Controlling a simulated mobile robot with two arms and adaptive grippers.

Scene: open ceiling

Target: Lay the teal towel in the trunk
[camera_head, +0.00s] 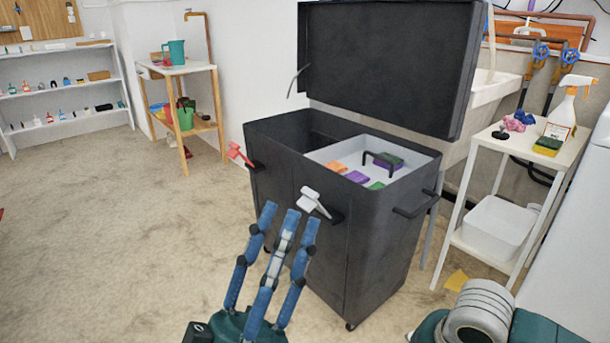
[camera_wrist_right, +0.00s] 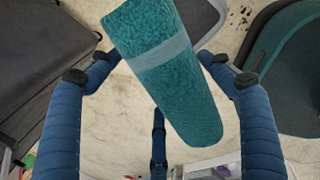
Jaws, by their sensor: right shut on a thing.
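The trunk (camera_head: 330,215) is a tall black box on casters with its lid (camera_head: 390,60) raised. A light grey tray (camera_head: 425,160) fills the right part of its opening; the left part (camera_head: 300,130) is dark and its bottom is hidden. The teal towel (camera_wrist_right: 165,75), a roll with a paler band, shows only in the right wrist view. My right gripper (camera_wrist_right: 157,70) is shut on the towel, holding it above the floor. My left gripper (camera_head: 288,215) stands in front of the trunk, its blue fingers spread and empty.
Red (camera_head: 238,153) and white (camera_head: 313,201) latches stick out from the trunk's front. The tray holds several coloured sponges (camera_head: 357,177) and a black handle. A white side table (camera_head: 490,145) with a spray bottle (camera_head: 565,115) stands right.

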